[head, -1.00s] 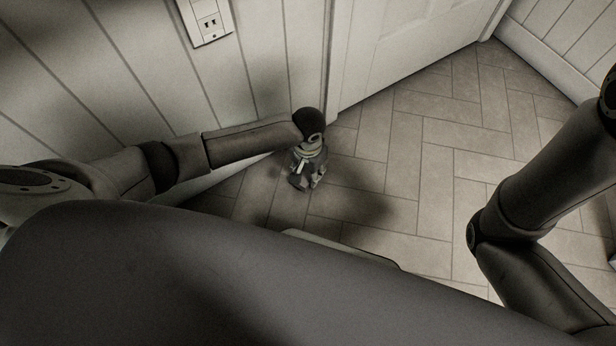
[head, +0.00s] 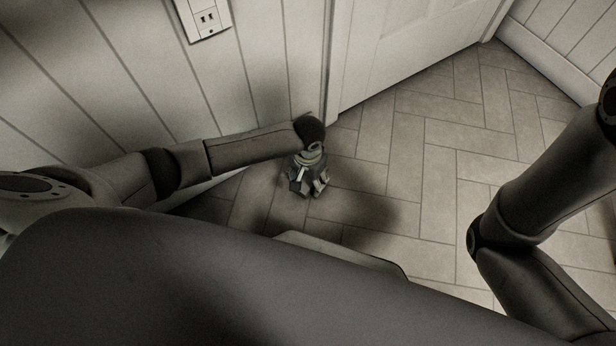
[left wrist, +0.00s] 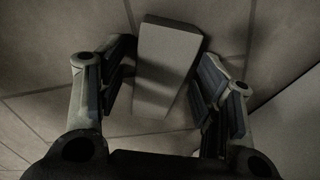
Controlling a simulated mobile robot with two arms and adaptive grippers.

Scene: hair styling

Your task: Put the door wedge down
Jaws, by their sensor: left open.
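The door wedge (left wrist: 166,68) is a pale grey tapered block in the left wrist view. It lies on the tiled floor between the spread fingers of my left gripper (left wrist: 165,88), with a visible gap on each side. In the head view my left gripper (head: 308,190) points down near the floor, close to the wall and the door frame. The wedge cannot be made out in the head view, where the gripper covers that spot. My right arm shows at the right of the head view, but its gripper is out of the picture.
A white door (head: 405,45) and its frame stand beyond the left gripper. A panelled wall with an outlet (head: 206,17) is at the left. The tiled floor (head: 440,150) is clear in the middle and right.

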